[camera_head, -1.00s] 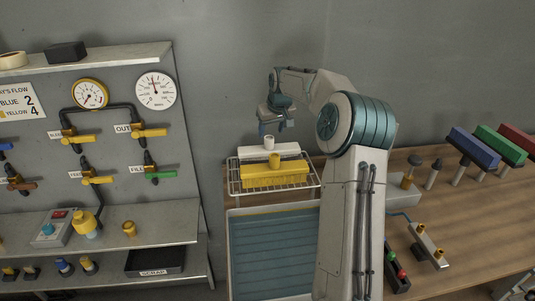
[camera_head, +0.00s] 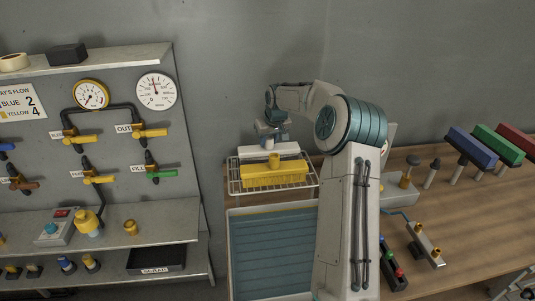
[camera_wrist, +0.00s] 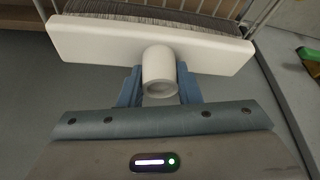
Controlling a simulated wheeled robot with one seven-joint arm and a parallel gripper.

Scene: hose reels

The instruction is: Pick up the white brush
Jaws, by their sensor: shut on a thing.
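The white brush (camera_head: 252,151) lies in the wire rack behind the yellow brush (camera_head: 274,174). In the wrist view the white brush (camera_wrist: 110,40) shows its flat back, a short round socket and grey bristles at the rack. My gripper (camera_head: 272,142) is above it in the head view. In the wrist view the blue fingers of my gripper (camera_wrist: 159,88) are on either side of the white socket and shut on it. The bristle tips and the contact with the rack are partly hidden.
The wire rack (camera_head: 232,186) stands on the wooden bench, behind a blue ribbed tray (camera_head: 270,255). The yellow brush sits close in front of the white one. Blue, green and red brushes (camera_head: 497,145) stand at the right. A panel with gauges and valves is at the left.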

